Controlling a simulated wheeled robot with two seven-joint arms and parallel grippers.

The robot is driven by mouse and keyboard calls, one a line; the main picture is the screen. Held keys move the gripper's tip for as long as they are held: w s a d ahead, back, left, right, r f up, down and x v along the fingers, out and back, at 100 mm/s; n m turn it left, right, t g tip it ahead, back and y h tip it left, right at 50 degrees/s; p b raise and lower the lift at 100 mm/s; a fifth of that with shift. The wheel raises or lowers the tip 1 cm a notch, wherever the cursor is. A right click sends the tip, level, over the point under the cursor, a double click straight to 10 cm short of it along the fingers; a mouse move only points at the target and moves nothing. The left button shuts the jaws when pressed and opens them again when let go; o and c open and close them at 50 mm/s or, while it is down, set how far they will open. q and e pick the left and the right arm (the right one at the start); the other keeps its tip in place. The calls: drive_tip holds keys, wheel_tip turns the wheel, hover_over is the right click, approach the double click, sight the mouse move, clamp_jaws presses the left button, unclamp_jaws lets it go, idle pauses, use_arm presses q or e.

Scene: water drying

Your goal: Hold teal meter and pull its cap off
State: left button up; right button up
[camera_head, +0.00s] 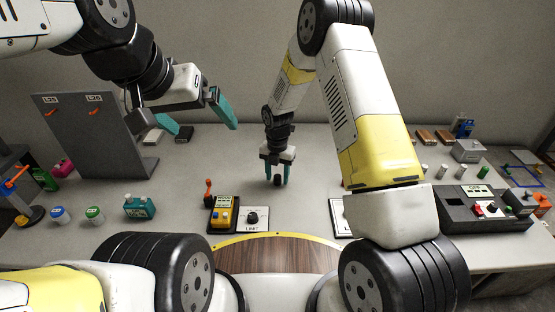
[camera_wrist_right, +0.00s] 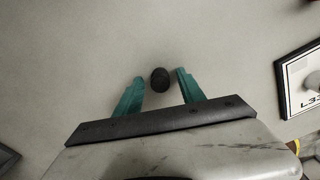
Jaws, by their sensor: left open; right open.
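A small dark rounded object (camera_head: 278,181) stands upright on the grey table. It also shows from above in the right wrist view (camera_wrist_right: 160,80). My right gripper (camera_head: 276,183) is open, pointing down, with one teal finger on each side of this object and a gap showing at each side. I cannot tell whether it is the teal meter's cap or another thing; no teal body shows under it. A teal container with a pale label (camera_head: 140,206) stands at the left front. My left gripper (camera_head: 207,130) is open and empty, raised above the table at the left.
A yellow device (camera_head: 223,214) and a labelled plate with a black knob (camera_head: 253,219) lie at the front middle. A grey upright panel (camera_head: 85,135) stands at the left. A dark instrument box (camera_head: 485,212) is at the right. The table behind my right gripper is clear.

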wheel_tip(320, 180, up, 12)
drive_tip(key=f, duration=0.1)
wheel_tip(320, 180, up, 12)
drive_tip(key=m+t, duration=0.1)
drive_tip(key=m, duration=0.6)
hover_over(277, 176)
drive_tip(key=s+d, duration=0.3)
drive_tip(key=d, duration=0.2)
drive_tip(key=s+d+r+m+t+y, duration=0.1)
drive_tip(key=s+d+r+m+t, duration=0.1)
drive_tip(key=s+d+r+m, duration=0.45)
drive_tip(key=s+d+r+m+t, duration=0.1)
drive_tip(key=s+r+m, duration=0.3)
drive_tip(key=s+m, duration=0.4)
drive_tip(key=s+d+r+m+t+y, duration=0.1)
drive_tip(key=s+r+m, duration=0.3)
drive_tip(key=s+m, duration=0.4)
drive_tip(key=shift+s+d+r+m+t, duration=0.2)
drive_tip(key=shift+d+r+m+t, duration=0.15)
drive_tip(key=shift+m+t, duration=0.45)
